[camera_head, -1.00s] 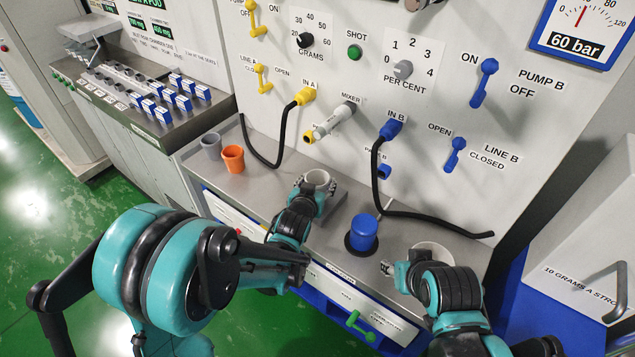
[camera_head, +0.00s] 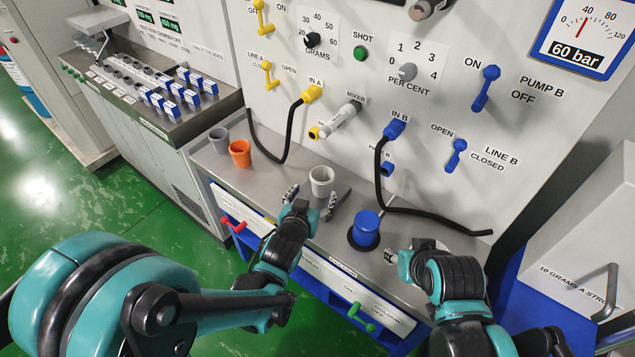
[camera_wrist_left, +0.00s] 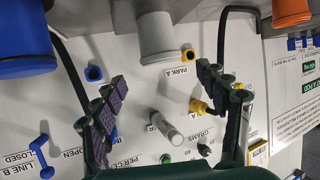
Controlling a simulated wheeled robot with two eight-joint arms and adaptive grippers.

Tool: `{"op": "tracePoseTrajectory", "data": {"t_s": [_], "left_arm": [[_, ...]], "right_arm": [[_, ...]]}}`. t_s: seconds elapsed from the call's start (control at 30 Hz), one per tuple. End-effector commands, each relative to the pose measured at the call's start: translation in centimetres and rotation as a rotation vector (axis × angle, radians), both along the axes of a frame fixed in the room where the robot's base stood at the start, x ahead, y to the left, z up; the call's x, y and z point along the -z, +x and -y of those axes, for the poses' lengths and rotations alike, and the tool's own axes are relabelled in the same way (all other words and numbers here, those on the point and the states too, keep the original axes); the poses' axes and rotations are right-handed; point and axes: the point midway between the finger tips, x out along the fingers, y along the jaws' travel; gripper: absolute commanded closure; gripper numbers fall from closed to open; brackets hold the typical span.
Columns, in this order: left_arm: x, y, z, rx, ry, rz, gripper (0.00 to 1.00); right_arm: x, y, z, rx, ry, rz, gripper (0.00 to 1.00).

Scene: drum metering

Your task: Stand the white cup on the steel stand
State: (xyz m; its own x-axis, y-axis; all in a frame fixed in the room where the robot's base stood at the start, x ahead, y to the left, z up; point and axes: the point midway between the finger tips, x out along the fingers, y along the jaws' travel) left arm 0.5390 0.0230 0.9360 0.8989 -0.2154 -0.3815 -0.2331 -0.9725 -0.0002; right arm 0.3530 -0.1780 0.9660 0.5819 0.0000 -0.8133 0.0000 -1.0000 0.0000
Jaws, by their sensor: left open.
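The white cup (camera_head: 321,180) stands upright on or just above the steel counter below the mixer nozzle. It also shows in the left wrist view (camera_wrist_left: 160,35), in front of and between the spread fingers. My left gripper (camera_head: 313,198) is open and empty, on the near side of the cup; its pads (camera_wrist_left: 158,95) show clear gaps to the cup in the wrist view. The cup's foot is partly hidden by the gripper, and I cannot make out the steel stand under it. My right gripper (camera_head: 408,250) is low over the counter's right part, its fingers mostly hidden.
The mixer nozzle (camera_head: 343,118) juts from the panel above. A black hose (camera_head: 430,212) lies along the counter's back right.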

Motion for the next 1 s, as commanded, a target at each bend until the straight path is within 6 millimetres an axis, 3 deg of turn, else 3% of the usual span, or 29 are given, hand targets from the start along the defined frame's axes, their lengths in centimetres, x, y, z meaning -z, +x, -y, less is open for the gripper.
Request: {"op": "tracePoseTrajectory", "data": {"t_s": [0.27,0.37,0.47,0.57,0.73,0.9,1.0], "left_arm": [[-0.5,-1.2,-0.4,-0.002,0.001,-0.003,0.26],[-0.8,-1.4,-1.4,-0.021,0.009,-0.027,0.26],[-1.4,-2.2,-3.8,-0.060,0.025,-0.082,0.26],[-2.1,-4.0,-6.9,-0.111,0.045,-0.169,0.26],[-3.0,-9.1,-11.7,-0.181,0.067,-0.331,0.26],[-3.2,-14.6,-14.4,-0.218,0.070,-0.468,0.26],[-3.3,-16.9,-15.2,-0.226,0.068,-0.518,0.26]], "right_arm": [[-0.3,0.0,0.0,0.000,0.000,0.000,0.60],[-0.3,0.0,0.0,0.000,0.000,0.000,0.60],[-0.3,0.0,0.0,0.000,0.000,0.000,0.60],[-0.3,0.0,0.0,0.000,0.000,0.000,0.60],[-0.3,0.0,0.0,0.000,0.000,0.000,0.60],[-0.3,0.0,0.0,0.000,0.000,0.000,0.60],[-0.3,0.0,0.0,0.000,0.000,0.000,0.60]]}}
